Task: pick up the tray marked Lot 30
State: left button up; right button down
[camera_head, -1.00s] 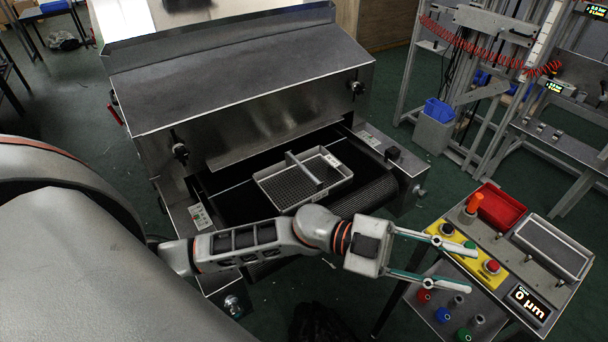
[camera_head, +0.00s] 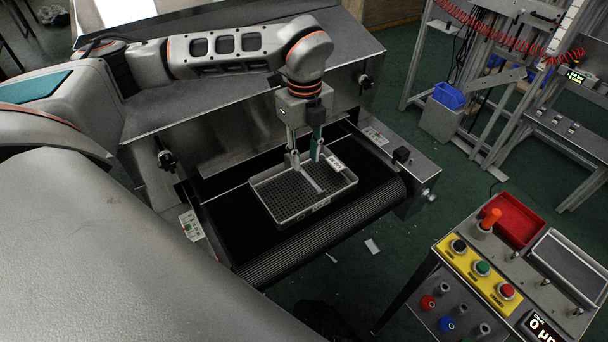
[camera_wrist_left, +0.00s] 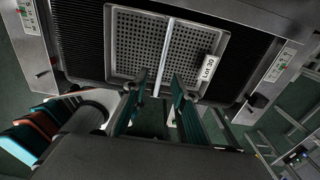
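The grey mesh tray (camera_head: 318,205) lies on the dark conveyor belt at the dryer's mouth. It also shows in the left wrist view (camera_wrist_left: 109,42), where its white label (camera_wrist_left: 208,68) reads Lot 30. A light bar (camera_wrist_left: 164,50) runs across the middle of the tray. My left gripper (camera_head: 307,163) points down over the tray's far part, fingers apart. In the left wrist view, the open fingers (camera_wrist_left: 155,100) appear one on each side of the bar's line, with nothing between them gripped. My right gripper is not in view.
The steel dryer housing (camera_head: 240,130) stands right behind the tray, under my left arm. The belt (camera_head: 235,225) is bare around the tray. A control stand (camera_head: 490,262) with buttons and a red bin (camera_head: 514,220) is at the lower right.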

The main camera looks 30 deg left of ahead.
aim_at(304, 171)
pick_arm(q)
jog(key=shift+a, duration=0.2)
jog(key=shift+s+d+f, duration=0.1)
jog(key=shift+f, duration=0.8)
jog(key=shift+w+a+f, duration=0.1)
jog(key=shift+w+f, duration=0.05)
jog(key=shift+f, duration=0.75)
jog(key=shift+w+a+f, duration=0.1)
jog(key=shift+f, duration=0.85)
jog(key=shift+w+a+f, duration=0.1)
jog(key=shift+w+f, duration=0.05)
jog(key=shift+f, duration=0.75)
grip_shut()
jog(key=shift+r, duration=0.1)
